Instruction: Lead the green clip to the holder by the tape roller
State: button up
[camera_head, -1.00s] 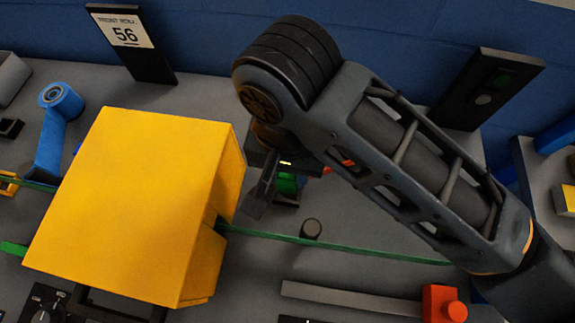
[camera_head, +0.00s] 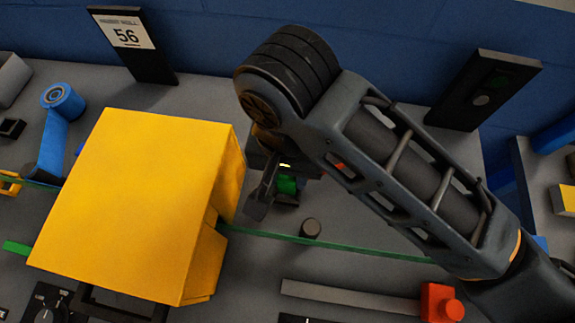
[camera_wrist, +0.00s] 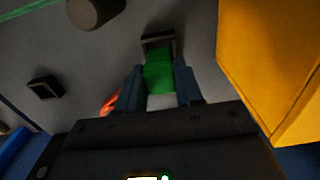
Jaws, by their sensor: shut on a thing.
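My gripper (camera_head: 276,186) points down to the right of the yellow box, below my dark wrist. In the wrist view, its two blue-grey fingers (camera_wrist: 158,84) are shut on the green clip (camera_wrist: 158,74), one on each side. The clip also shows in the head view (camera_head: 287,185), partly hidden by the gripper. Its far end meets or overlaps a dark square holder (camera_wrist: 158,40); I cannot tell whether it sits inside. The blue tape roller (camera_head: 62,101) stands at the far left. A small black holder (camera_head: 11,128) lies left of it and looks empty.
The large yellow box (camera_head: 130,205) stands between my gripper and the tape roller. A thin green band (camera_head: 330,244) runs past the box at both sides. A dark round knob (camera_head: 310,228) is near the gripper. A red button block (camera_head: 438,302) is at front right.

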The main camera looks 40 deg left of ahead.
jog(key=shift+f+b, duration=0.3)
jog(key=shift+f, duration=0.6)
jog(key=shift+f, duration=0.7)
jog(key=o, duration=1.1)
jog(key=shift+o, duration=0.2)
notch_tip(320, 180, up, 5)
jog(key=p, duration=0.5)
jog(key=shift+r, duration=1.05)
jog(key=shift+d, duration=0.1)
